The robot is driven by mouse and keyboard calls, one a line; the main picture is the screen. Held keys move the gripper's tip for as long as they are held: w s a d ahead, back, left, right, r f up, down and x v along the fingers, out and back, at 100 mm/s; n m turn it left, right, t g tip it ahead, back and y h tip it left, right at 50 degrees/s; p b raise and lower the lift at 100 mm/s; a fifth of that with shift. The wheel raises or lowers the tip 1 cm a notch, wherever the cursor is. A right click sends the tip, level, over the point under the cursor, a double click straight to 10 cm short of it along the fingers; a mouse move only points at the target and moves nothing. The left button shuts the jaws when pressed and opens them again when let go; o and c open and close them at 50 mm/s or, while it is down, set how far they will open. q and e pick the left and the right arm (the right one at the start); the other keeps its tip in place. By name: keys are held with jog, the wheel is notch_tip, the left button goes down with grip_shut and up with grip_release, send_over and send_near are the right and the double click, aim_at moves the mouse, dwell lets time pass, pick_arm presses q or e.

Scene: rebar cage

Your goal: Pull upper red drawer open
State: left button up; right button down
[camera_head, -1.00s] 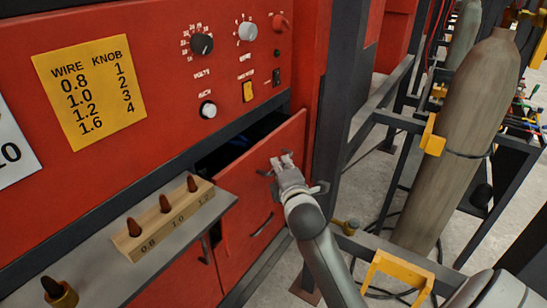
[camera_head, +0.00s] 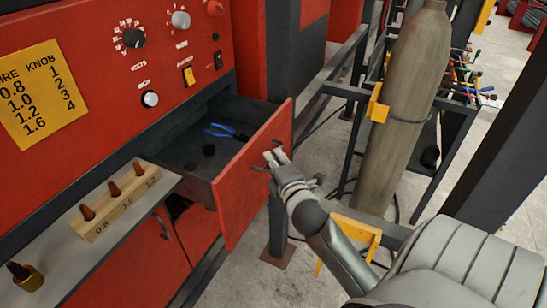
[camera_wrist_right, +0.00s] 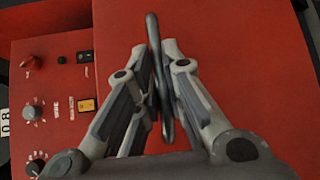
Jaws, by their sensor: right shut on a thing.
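The upper red drawer (camera_head: 255,178) stands well out from the red cabinet (camera_head: 185,48) in the head view. Inside its dark tray lie blue-handled pliers (camera_head: 226,132) and small dark round items (camera_head: 208,150). My right gripper (camera_head: 275,158) is at the drawer's front face. In the right wrist view my right gripper (camera_wrist_right: 158,85) has its fingers closed on the dark drawer handle (camera_wrist_right: 154,45), against the red front. The handle is mostly hidden by the gripper in the head view. My left gripper is not in view.
A wooden block with brown-tipped pieces (camera_head: 118,205) sits on a grey shelf (camera_head: 60,262) left of the drawer. A dark post (camera_head: 278,215) is behind the drawer front.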

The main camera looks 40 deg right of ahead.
jog(key=c, duration=1.5)
grip_release()
jog(key=v, duration=1.2)
jog(key=shift+f, duration=0.1)
